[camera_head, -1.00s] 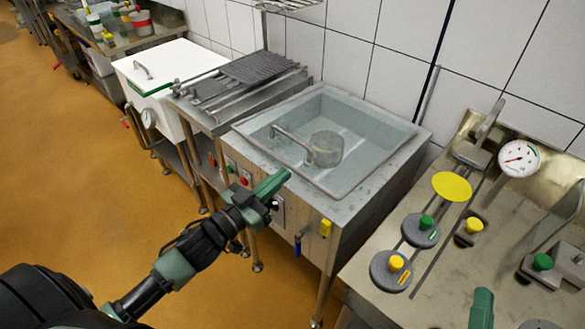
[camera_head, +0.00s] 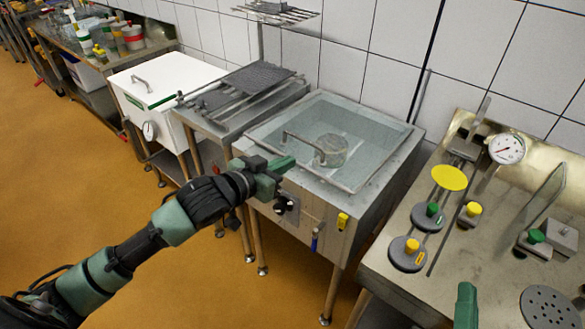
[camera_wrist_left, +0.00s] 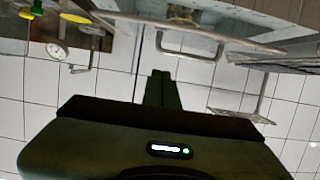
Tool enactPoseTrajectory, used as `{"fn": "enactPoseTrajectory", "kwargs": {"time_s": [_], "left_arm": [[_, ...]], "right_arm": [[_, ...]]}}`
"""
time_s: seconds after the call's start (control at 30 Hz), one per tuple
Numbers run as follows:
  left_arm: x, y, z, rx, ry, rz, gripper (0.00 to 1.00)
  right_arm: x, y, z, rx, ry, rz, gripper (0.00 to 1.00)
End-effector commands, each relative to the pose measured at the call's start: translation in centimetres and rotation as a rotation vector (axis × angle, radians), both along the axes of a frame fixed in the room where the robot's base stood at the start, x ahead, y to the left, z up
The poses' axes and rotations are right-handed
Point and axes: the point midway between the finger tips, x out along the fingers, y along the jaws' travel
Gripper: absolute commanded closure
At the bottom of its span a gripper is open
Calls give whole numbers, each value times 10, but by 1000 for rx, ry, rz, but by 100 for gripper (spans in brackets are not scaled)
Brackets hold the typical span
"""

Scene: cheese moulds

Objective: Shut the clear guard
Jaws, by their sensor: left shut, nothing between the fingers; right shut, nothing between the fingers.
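My left gripper (camera_head: 280,165) is shut and empty, in front of the metal basin's front-left rim. Its shut fingers also show in the left wrist view (camera_wrist_left: 160,88). A bent handle (camera_head: 300,142) rises over the basin and appears in the wrist view (camera_wrist_left: 172,40). I cannot tell whether a clear sheet lies over the basin under it. A thin translucent panel (camera_head: 546,194) stands tilted on the right bench; I cannot tell which is the clear guard. My right gripper (camera_head: 467,300) shows only partly, shut, at the bottom edge.
The metal basin (camera_head: 385,172) holds a round mould (camera_head: 330,150). Left of it stand a draining rack (camera_head: 250,85) and a white lidded vat (camera_head: 165,75). The right bench (camera_head: 405,280) carries a gauge (camera_head: 507,148) and knobbed weights. The floor in front is clear.

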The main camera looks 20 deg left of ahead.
Motion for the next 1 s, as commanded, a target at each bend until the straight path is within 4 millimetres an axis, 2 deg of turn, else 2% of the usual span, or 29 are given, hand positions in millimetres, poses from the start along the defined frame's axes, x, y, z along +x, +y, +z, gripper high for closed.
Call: {"fn": "enactPoseTrajectory", "kwargs": {"time_s": [0.13, 0.27, 0.63, 0.8, 1.0], "left_arm": [[6, -4, 0, 20, 30, -7, 100], [22, -10, -5, 19, 30, -7, 100], [91, -35, -30, 20, 29, -6, 100], [86, -33, -59, 21, 33, -6, 100], [85, -33, -71, 21, 28, -7, 100]], "right_arm": [[0, 0, 4, -1, -1, -1, 100], [0, 0, 8, -1, 0, 0, 100], [0, 0, 24, 0, 0, 0, 100], [0, 0, 30, 0, 0, 0, 100], [0, 0, 32, 0, 0, 0, 100]]}}
